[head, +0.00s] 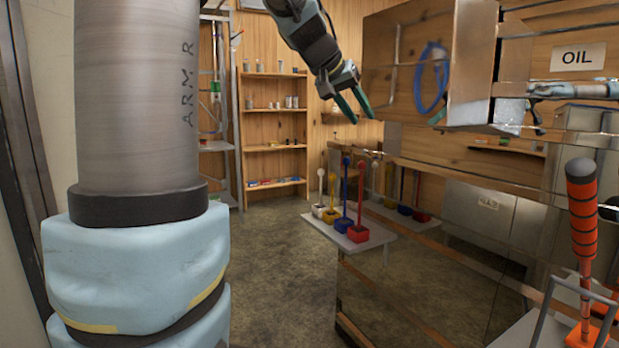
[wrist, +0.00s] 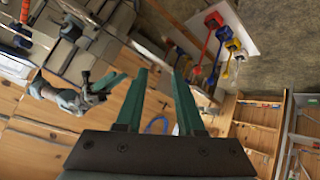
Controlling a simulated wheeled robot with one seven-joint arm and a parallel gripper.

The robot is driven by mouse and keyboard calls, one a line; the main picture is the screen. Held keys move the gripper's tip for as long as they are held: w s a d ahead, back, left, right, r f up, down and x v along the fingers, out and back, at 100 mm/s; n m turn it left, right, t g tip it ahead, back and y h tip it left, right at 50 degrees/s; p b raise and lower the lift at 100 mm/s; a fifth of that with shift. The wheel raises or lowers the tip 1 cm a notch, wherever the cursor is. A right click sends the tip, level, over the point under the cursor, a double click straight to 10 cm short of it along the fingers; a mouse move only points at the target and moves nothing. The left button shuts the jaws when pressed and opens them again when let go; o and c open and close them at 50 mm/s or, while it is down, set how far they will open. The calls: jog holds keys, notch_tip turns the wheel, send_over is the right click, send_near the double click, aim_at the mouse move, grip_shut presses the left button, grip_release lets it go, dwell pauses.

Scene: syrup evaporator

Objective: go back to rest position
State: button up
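My gripper (head: 355,106) hangs in the air at the upper middle of the head view, left of the shiny metal evaporator. Its two green fingers are apart with nothing between them. The wrist view also shows my gripper (wrist: 160,92) open and empty. The arm comes down from the top of the head view. No held object shows.
A small shelf (head: 375,238) on the evaporator's side holds several coloured levers in blocks. The reflective evaporator (head: 440,270) fills the right. An orange-handled lever (head: 582,215) stands at front right. Wooden shelves (head: 274,147) stand at the back. Open floor (head: 275,265) lies left of centre.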

jog(key=s+a+f+n+g+y, duration=0.15)
jog(key=s+a+f, duration=0.3)
jog(key=f, duration=0.55)
jog(key=s+a+f+n+g+y, duration=0.1)
jog(key=s+a+f+y, duration=0.3)
jog(key=f, duration=0.5)
jog(key=s+a+f+g+y, duration=0.1)
jog(key=s+a+f+g, duration=0.1)
jog(key=s+a+f, duration=0.7)
notch_tip(320, 180, down, 3)
jog(key=shift+s+f+n, duration=0.2)
jog(key=shift+s+n, duration=0.25)
jog(key=shift+s, duration=0.65)
